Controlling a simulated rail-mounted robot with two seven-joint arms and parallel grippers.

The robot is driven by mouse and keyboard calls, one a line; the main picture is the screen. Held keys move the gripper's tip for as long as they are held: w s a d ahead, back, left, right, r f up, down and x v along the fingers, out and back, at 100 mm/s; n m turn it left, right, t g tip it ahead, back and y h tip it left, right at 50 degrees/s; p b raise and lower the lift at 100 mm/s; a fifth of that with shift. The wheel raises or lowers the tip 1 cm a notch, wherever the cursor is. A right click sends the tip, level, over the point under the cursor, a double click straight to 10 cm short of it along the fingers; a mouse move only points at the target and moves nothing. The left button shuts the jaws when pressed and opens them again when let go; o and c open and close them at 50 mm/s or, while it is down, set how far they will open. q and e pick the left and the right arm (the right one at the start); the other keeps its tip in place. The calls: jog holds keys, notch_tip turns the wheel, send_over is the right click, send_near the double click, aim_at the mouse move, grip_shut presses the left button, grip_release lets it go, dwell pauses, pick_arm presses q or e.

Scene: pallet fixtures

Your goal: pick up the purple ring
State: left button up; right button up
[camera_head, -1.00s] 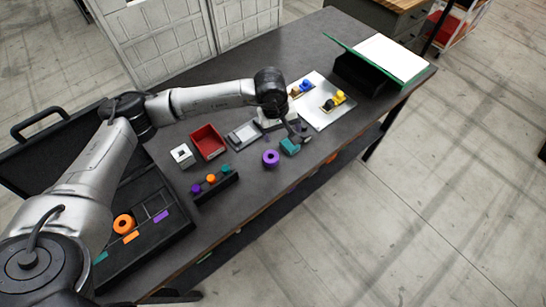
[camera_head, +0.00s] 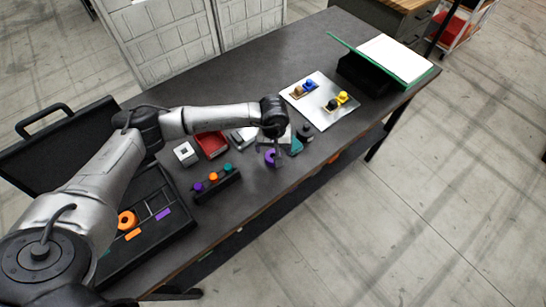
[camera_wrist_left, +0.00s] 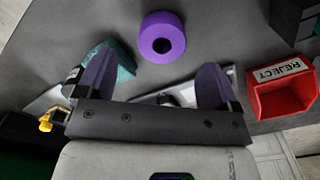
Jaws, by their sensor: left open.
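The purple ring (camera_head: 270,158) lies on the dark table near its front edge, partly covered by my gripper in the head view. In the left wrist view the purple ring (camera_wrist_left: 162,28) lies flat, its dark hole visible, just beyond the fingertips and roughly centred between them. My left gripper (camera_head: 279,146) is over the table at the ring, pointing down. In the wrist view my left gripper (camera_wrist_left: 160,64) is open with nothing between its fingers. My right gripper is not in view.
A teal piece (camera_head: 297,146) stands close to the ring, beside the left finger in the wrist view. A red reject bin (camera_head: 211,145), a white square block (camera_head: 185,153) and a peg stand (camera_head: 218,187) are to the left. A metal plate (camera_head: 322,116) is behind right.

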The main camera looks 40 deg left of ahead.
pick_arm(q)
jog(key=shift+s+f, duration=0.1)
jog(key=shift+f, duration=2.55)
jog(key=shift+c, duration=0.2)
jog(key=c, duration=1)
